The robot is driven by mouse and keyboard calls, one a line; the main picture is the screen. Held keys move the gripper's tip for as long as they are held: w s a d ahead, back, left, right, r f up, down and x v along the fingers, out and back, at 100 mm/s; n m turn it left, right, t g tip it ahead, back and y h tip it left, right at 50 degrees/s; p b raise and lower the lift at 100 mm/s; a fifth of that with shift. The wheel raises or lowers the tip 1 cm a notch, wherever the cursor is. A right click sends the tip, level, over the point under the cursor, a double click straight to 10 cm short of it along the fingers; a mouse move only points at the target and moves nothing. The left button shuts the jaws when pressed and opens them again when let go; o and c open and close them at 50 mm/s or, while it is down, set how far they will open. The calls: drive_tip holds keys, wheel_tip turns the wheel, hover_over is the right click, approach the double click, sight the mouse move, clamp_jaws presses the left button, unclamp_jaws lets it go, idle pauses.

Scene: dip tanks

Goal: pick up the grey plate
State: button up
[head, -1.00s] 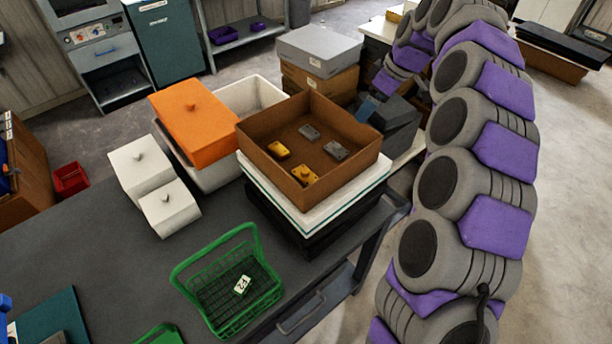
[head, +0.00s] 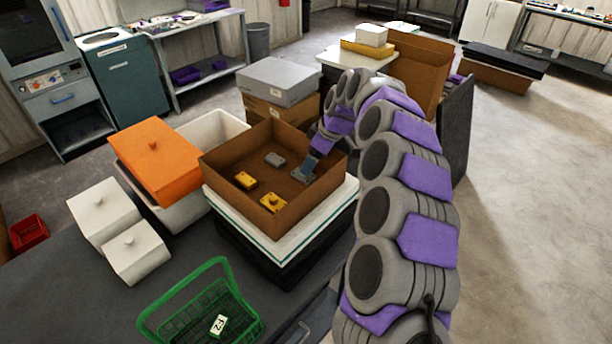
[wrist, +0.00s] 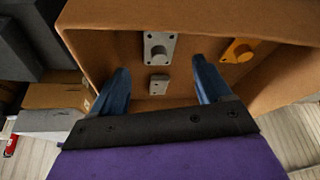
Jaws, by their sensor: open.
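Two grey plates lie on the floor of an open brown box (head: 228,186). One grey plate (head: 303,176) is near the box's right side, the other grey plate (head: 275,159) farther back. My gripper (head: 310,168) reaches down over the box's right side, its tip close to the right grey plate. In the wrist view the gripper (wrist: 161,68) has its blue fingers spread with nothing held between them. A larger grey plate with a round knob (wrist: 158,48) appears just beyond the fingertips. A smaller grey piece (wrist: 159,84) shows between the fingers. Contact cannot be told.
Two yellow plates (head: 245,180) (head: 273,202) share the box; its walls stand around the gripper. An orange-lidded white tub (head: 155,155), white lidded boxes (head: 103,212) and a green basket (head: 205,322) stand left and in front. Grey and brown boxes (head: 284,80) stand behind.

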drive_tip(key=x, duration=0.3)
drive_tip(key=a+b+x, duration=0.1)
drive_tip(key=x, duration=0.1)
drive_tip(key=shift+w+a+f, duration=0.1)
drive_tip(key=shift+w+a, duration=0.05)
drive_tip(key=shift+w, duration=0.05)
drive_tip(key=shift+f, duration=0.1)
drive_tip(key=shift+d, duration=0.45)
drive_tip(key=shift+a, duration=0.3)
drive_tip(key=c, duration=0.9)
drive_tip(key=shift+d, duration=0.1)
drive_tip(key=c, duration=0.4)
